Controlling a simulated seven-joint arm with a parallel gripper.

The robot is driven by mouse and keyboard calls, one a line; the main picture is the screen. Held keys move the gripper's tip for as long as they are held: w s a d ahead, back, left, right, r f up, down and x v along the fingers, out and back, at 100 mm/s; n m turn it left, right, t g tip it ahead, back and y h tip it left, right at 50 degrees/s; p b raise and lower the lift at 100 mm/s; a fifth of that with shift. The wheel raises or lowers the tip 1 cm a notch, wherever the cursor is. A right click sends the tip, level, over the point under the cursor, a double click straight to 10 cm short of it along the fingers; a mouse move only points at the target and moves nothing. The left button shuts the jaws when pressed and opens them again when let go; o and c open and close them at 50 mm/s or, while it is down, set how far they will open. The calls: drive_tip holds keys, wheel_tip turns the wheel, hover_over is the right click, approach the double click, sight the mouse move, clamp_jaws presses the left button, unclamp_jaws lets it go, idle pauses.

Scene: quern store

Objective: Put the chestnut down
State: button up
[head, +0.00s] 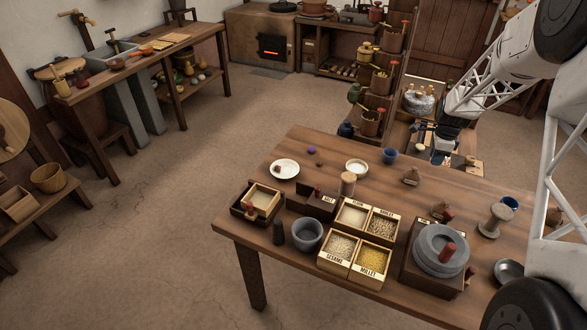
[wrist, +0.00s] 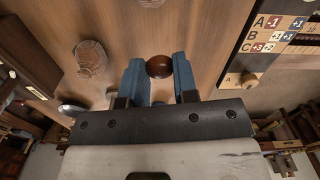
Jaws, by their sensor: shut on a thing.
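The chestnut (wrist: 159,66) is a round, dark brown, glossy ball in the wrist view. My gripper (wrist: 159,72) is shut on it, with one blue finger on each side. Wooden table top shows beyond the chestnut, but I cannot tell how high it is held. In the head view my gripper (head: 440,152) is over the far right edge of the table (head: 345,145); the chestnut cannot be made out there.
The table also carries a white plate (head: 278,173), a blue cup (head: 390,156), a stone quern (head: 428,244) and seed boxes (head: 340,262).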

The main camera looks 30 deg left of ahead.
drive_tip(key=s+a+r+n, duration=0.1)
drive_tip(key=s+a+n, duration=0.1)
drive_tip(key=a, duration=1)
drive_tip(key=s+a+n, duration=0.1)
drive_tip(key=s+a, duration=0.1)
drive_tip(key=a, duration=0.9)
wheel_tip(320, 180, up, 2)
drive_tip(key=n, duration=0.4)
hover_over(296, 170)
drive_tip(key=shift+a, duration=0.1)
drive_tip(key=shift+f, duration=0.15)
drive_tip(key=shift+f, duration=2.95)
drive_tip(key=shift+f, duration=1.9)
drive_tip(key=shift+f, duration=0.6)
